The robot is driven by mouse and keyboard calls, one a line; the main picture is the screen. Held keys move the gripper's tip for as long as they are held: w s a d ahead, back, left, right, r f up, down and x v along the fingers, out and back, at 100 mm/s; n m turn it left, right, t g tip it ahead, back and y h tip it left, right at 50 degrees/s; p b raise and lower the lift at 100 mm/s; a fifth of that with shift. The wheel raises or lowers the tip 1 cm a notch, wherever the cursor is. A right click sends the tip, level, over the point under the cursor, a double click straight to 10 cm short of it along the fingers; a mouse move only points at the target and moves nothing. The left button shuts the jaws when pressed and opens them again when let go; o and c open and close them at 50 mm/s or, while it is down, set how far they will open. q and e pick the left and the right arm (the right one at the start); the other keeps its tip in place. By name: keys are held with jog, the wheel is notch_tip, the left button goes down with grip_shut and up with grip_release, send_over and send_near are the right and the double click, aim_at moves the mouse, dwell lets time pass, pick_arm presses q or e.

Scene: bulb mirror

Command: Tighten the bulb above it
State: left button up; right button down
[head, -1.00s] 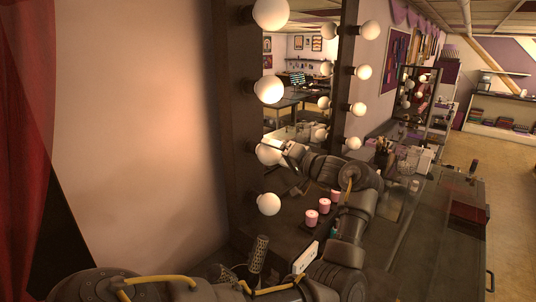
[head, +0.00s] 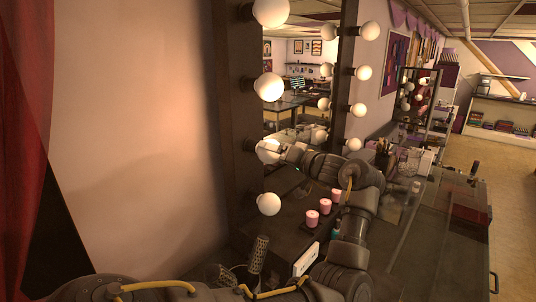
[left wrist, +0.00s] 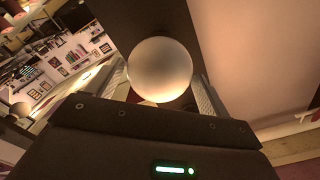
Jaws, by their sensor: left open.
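The left post of the mirror frame (head: 238,110) carries a column of round white bulbs. My left gripper (head: 276,149) is at the second bulb from the bottom (head: 266,151), coming in from the right. In the left wrist view this bulb (left wrist: 160,70) sits between the two open fingers, one on each side. I cannot tell whether either finger touches it. The lowest bulb (head: 268,204) is below the gripper, free of it. The socket behind the held-over bulb is mostly hidden. My right gripper is not in view.
Pink candles (head: 312,218) stand on the dark counter under my left arm. A white box (head: 306,258) and a cup with a brush (head: 258,256) stand near the front. More bulbs (head: 355,145) line the right post. A bare wall is at left.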

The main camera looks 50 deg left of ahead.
pick_arm(q)
jog(key=shift+f+n+b, duration=0.15)
jog(key=shift+n+b, duration=0.55)
jog(key=shift+n, duration=0.2)
jog(key=shift+n+b, duration=0.3)
jog(key=shift+n, duration=0.2)
